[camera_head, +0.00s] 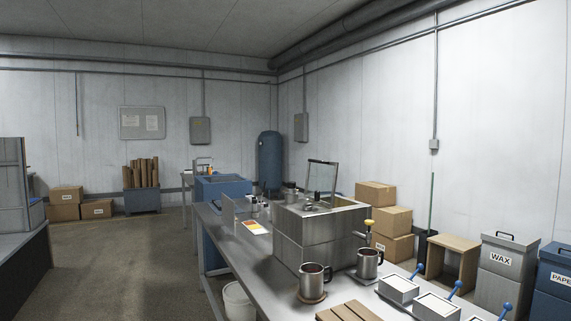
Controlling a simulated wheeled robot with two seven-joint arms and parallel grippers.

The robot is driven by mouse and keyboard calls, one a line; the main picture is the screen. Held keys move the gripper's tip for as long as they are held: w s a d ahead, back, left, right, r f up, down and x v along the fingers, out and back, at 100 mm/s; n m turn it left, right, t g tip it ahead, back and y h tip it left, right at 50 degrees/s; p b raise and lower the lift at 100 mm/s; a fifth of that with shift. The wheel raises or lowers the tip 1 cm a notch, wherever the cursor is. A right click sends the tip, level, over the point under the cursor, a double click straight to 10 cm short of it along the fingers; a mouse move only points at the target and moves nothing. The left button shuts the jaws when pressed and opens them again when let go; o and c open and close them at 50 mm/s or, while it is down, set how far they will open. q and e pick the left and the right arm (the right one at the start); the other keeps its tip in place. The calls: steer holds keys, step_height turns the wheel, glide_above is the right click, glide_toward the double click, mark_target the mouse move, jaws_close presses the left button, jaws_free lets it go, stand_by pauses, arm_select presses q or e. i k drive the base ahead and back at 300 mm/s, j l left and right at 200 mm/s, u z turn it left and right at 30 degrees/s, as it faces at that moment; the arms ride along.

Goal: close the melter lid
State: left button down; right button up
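The melter (318,238) is a grey metal box standing on the long metal workbench. Its lid (322,176) is a framed, see-through panel that stands raised and nearly upright at the back of the melter's top. The top opening lies uncovered in front of the lid, and what is inside is hard to make out. Neither of my grippers shows in this view.
Two dark-filled metal mugs, one on a round coaster (312,298), stand before the melter. White trays with blue handles (398,287) and wooden slats (350,312) lie nearer. Cardboard boxes (392,220) and a WAX bin (500,270) stand right. Floor to the left is clear.

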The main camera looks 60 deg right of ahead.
mark_target(330, 205)
steer(key=i+l+z, duration=0.2)
steer(key=i+z, duration=0.85)
steer(key=i, duration=0.15)
steer(key=i+z, duration=0.25)
steer(key=i, duration=0.35)
steer(key=i+j+z, duration=0.25)
steer(key=i, duration=0.35)
steer(key=i+z, duration=0.15)
steer(key=z, duration=0.3)
steer(key=i+j+z, duration=0.1)
steer(key=z, duration=0.35)
steer(key=i+j+z, duration=0.15)
steer(key=z, duration=0.35)
steer(key=i+j+z, duration=0.15)
steer(key=z, duration=0.3)
steer(key=i+z, duration=0.2)
steer(key=z, duration=0.2)
steer(key=i+j+z, duration=0.1)
steer(key=z, duration=0.3)
steer(key=i+j+z, duration=0.1)
steer(key=z, duration=0.3)
steer(key=i+j, duration=0.05)
steer(key=i, duration=0.05)
